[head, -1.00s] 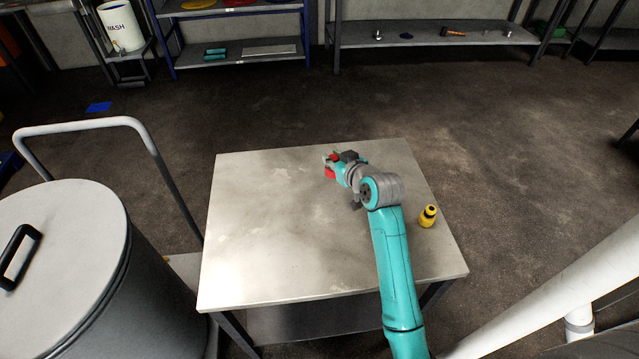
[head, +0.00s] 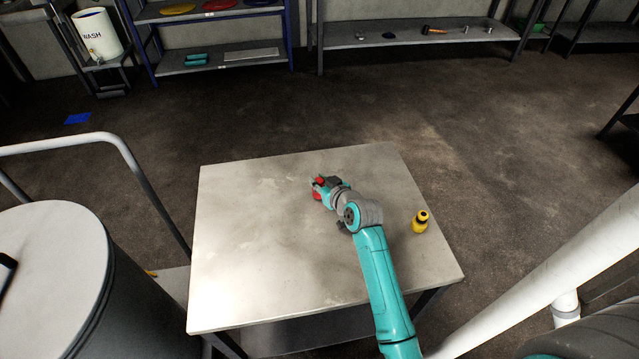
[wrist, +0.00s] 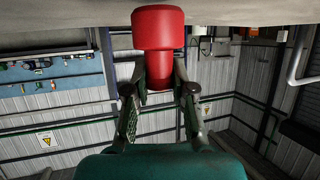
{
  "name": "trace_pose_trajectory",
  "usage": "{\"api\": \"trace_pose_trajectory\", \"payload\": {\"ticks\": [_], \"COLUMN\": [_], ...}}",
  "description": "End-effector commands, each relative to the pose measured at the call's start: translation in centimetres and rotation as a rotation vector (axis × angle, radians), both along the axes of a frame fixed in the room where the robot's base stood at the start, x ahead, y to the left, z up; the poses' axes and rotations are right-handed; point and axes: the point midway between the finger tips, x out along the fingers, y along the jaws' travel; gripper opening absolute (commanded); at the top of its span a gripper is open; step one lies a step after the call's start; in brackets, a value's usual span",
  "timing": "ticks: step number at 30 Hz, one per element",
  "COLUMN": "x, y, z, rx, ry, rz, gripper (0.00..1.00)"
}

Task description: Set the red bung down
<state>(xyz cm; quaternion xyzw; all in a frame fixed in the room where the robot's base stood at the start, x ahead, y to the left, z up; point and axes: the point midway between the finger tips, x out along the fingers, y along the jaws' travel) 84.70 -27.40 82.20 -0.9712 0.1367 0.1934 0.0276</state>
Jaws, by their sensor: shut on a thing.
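My gripper (head: 317,187) is above the far middle part of the pale table (head: 250,260) in the head view. It is shut on the red bung (wrist: 158,28). In the wrist view the fingers (wrist: 161,82) hold the bung's narrower part from both sides, and its wider end points to the top of the picture. A pale surface runs along the top of that view behind the wide end. I cannot tell whether the bung touches the table. In the head view the gripper partly hides the bung.
The table's left and middle parts are clear. A large lidded drum (head: 50,250) and a grey rail (head: 130,160) are at the left. Shelves (head: 420,35) line the back wall.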

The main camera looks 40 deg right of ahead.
Motion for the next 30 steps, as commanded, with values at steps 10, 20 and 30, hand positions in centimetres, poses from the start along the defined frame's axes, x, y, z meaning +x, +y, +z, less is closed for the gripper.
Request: {"api": "trace_pose_trajectory", "payload": {"ticks": [10,20,30], "x": [-0.02,-0.03,-0.91], "y": [0.00,0.00,0.21], "z": [-0.79,-1.00,-0.45], "rx": [-0.002,-0.001,-0.001], "ry": [-0.001,0.000,-0.001], "rz": [-0.001,-0.001,-0.002], "gripper": [0.00,0.49,0.49]}}
